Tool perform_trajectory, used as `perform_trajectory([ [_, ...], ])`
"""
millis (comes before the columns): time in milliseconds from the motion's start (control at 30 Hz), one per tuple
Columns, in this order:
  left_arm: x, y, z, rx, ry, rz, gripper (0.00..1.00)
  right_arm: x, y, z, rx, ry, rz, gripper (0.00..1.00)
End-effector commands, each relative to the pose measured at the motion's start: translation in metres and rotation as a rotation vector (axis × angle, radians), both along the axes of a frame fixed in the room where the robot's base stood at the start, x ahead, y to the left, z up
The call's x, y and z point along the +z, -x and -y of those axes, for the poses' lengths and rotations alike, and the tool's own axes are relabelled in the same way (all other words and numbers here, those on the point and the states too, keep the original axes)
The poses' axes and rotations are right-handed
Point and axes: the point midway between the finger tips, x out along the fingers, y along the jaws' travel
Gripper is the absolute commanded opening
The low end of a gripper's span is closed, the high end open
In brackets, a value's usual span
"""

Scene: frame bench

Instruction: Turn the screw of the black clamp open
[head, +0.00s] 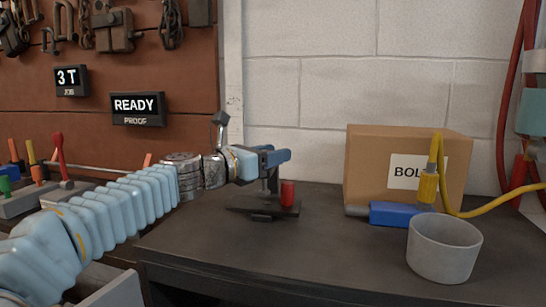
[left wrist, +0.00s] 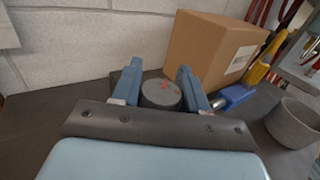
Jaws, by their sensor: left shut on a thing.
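The black clamp (head: 262,207) stands on the dark bench top, with a red cylinder (head: 288,194) upright at its right side. My left gripper (head: 275,157) reaches in from the left above the clamp, its blue fingers level. The gripper is shut on this knob. The fingers hide much of the screw in the head view. My right gripper is not in view.
A cardboard box (head: 400,165) stands at the back right with a blue block (head: 395,213) and a yellow connector (head: 428,188) on a yellow cable before it. A grey cup (head: 444,250) stands at front right. The bench front is clear. Tools hang on the brown board (head: 180,60).

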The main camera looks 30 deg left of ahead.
Motion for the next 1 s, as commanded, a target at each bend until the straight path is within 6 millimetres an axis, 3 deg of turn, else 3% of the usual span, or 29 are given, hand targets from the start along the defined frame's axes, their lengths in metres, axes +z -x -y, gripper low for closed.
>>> perform_trajectory([
  [600,-0.002,-0.001,-0.009,0.565,0.001,0.0,0.13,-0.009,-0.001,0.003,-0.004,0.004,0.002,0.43],
  [1000,-0.001,0.0,-0.015,0.812,0.001,0.0,0.13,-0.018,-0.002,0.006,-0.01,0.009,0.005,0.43],
])
